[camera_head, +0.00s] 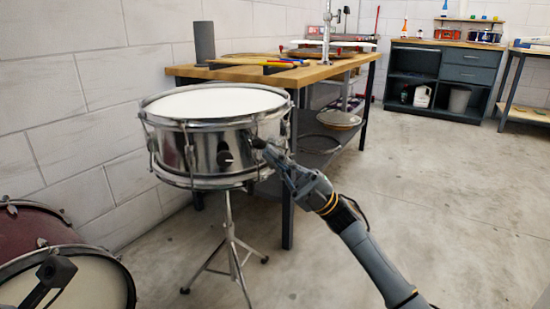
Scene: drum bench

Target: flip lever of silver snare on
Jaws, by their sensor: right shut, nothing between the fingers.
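The silver snare (208,150) stands on a tripod stand, with a white head and a shiny metal shell. A dark knob-like part (225,158) sits on the front of its shell; I cannot tell whether it is the lever. My right gripper (262,147) is shut and empty, with its dark tips at the right front side of the shell. The tips overlap the shell in the picture, so contact and any lever part behind them are unclear. My left gripper is not in view.
A wooden workbench (310,72) with tools stands right behind the snare. A block wall runs along the left. The floor (440,190) at right is clear.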

